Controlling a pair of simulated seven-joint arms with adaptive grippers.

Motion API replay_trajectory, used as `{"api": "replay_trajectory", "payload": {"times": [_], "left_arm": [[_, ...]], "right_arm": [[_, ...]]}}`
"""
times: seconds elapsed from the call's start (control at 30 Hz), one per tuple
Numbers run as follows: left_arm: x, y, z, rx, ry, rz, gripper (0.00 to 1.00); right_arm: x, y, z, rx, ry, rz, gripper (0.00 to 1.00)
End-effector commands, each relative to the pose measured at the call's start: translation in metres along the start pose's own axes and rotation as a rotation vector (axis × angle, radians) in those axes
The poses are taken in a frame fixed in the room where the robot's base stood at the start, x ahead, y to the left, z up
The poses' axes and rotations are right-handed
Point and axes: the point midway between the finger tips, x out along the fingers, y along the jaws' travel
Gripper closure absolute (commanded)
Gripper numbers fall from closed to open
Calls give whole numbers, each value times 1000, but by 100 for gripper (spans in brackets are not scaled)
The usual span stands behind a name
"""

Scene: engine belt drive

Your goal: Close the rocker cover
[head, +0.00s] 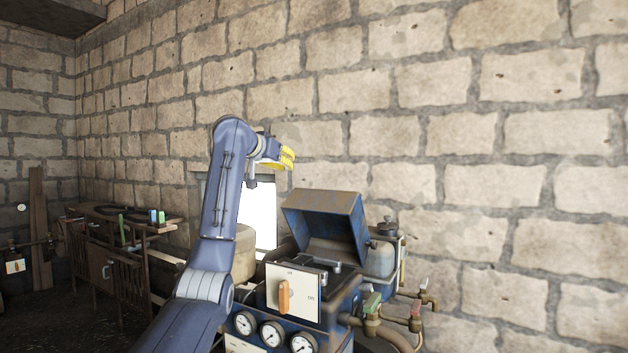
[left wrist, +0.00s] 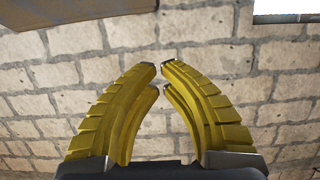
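The rocker cover (head: 325,215) is a worn blue box-shaped lid with a brownish rim. It stands raised and tilted back above the engine block (head: 318,268) in the head view. My left gripper (head: 288,157) has yellow fingers and is in the air, up and left of the cover, apart from it. In the left wrist view the fingers (left wrist: 160,72) converge with a narrow empty gap between the tips. A brownish panel (left wrist: 70,12) at the top left of that view looks like part of the cover. My right gripper is not in view.
A pale panel with an orange knob (head: 284,292) and several gauges (head: 271,333) face the front of the engine. Pipes and valves (head: 415,310) stick out at its right. A stone wall (head: 470,130) stands behind. A cluttered bench (head: 120,225) is at the left.

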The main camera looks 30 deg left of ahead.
Motion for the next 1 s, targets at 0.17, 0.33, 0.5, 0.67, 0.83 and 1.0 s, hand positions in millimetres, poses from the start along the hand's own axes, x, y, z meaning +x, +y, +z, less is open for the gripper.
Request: {"api": "replay_trajectory", "payload": {"times": [0.17,0.33,0.5,0.67,0.83,1.0], "left_arm": [[2,14,-2,16,-22,7,100],[21,15,-1,16,-25,8,100],[51,15,0,16,-25,7,100],[72,14,0,17,-23,6,100],[88,14,0,16,-23,6,100],[97,14,3,18,-21,5,100]], "right_arm": [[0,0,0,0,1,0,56],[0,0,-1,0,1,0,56],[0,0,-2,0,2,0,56],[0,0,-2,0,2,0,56],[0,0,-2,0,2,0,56],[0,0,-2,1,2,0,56]]}}
